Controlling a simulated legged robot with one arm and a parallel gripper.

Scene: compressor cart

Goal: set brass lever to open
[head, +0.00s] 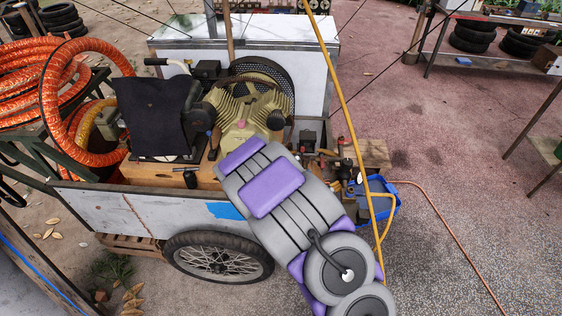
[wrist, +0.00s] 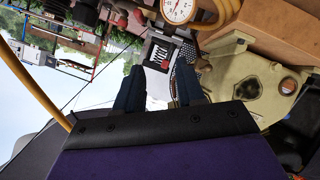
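My gripper (wrist: 158,74) shows in the wrist view as two dark blue fingers standing apart, with nothing held between them. In the head view my arm reaches over the cart and its body hides the fingers. I cannot make out the brass lever for certain in either view. Small brass-coloured and dark fittings (head: 346,172) sit at the cart's right end in the head view, too small to tell a handle's position. A white-faced gauge (wrist: 178,10) shows at the top of the wrist view, beyond the fingers.
The cream compressor (head: 243,110) stands on the cart, beside a black cloth-like cover (head: 158,115). Orange hose (head: 72,75) is coiled at left. A yellow hose (head: 345,100) crosses in front of the fittings. A blue crate (head: 393,208) sits at the right end. Open ground lies further right.

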